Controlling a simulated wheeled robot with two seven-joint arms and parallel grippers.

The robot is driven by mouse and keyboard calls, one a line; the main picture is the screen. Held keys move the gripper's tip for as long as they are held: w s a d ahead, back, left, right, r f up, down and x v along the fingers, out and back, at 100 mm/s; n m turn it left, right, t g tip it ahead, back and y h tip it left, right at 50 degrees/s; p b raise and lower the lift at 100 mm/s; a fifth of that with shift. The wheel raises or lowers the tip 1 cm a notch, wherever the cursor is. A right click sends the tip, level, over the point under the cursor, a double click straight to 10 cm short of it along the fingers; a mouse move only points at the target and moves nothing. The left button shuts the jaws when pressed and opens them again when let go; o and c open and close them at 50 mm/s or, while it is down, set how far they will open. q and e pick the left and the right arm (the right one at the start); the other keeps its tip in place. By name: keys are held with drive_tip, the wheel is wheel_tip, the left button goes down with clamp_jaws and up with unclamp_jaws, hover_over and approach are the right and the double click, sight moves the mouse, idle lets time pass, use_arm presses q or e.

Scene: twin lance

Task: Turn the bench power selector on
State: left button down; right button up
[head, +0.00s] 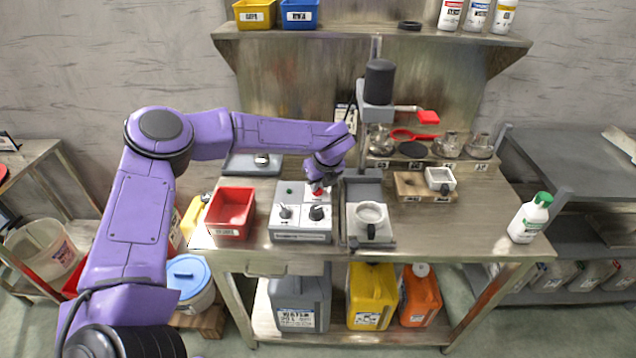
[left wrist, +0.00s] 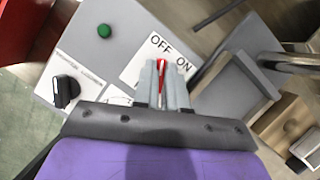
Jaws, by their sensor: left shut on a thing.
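The bench control box (head: 302,232) is grey, with a green lamp and two dark knobs on its top. The power selector's red handle (left wrist: 161,70) shows in the left wrist view between my left fingers. Its tip lies near the gap between the printed words OFF and ON on a white plate (left wrist: 139,68). My left gripper (left wrist: 163,75) is shut on this handle, fingers down over the box's rear right part. In the head view my left gripper (head: 318,187) hides most of the selector. My right gripper is in neither view.
A red bin (head: 231,213) stands left of the box. A grey machine with a white cup (head: 369,216) stands close on its right. The green lamp (left wrist: 104,31) and a black knob (left wrist: 66,92) are near the gripper. The bench's right front is clear around a white bottle (head: 529,219).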

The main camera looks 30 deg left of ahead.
use_arm(q)
drive_tip(key=shift+m, duration=0.3)
drive_tip(key=shift+m+t+h+b, duration=0.3)
drive_tip(key=shift+m+b, duration=0.1)
drive_tip(key=shift+m, duration=1.1)
drive_tip(key=m+t+h, duration=0.1)
drive_tip(key=m, duration=0.1)
drive_tip(key=shift+a+m, duration=0.1)
drive_tip(key=shift+m, duration=0.2)
drive_tip(key=m+h, duration=0.1)
drive_tip(key=m, duration=0.1)
drive_tip(key=shift+s+m, duration=0.1)
drive_tip(key=shift+m, duration=0.2)
drive_tip(key=shift+m+t+h+p, duration=0.4)
drive_tip(key=shift+m+h+p, duration=0.3)
drive_tip(key=shift+m, duration=0.8)
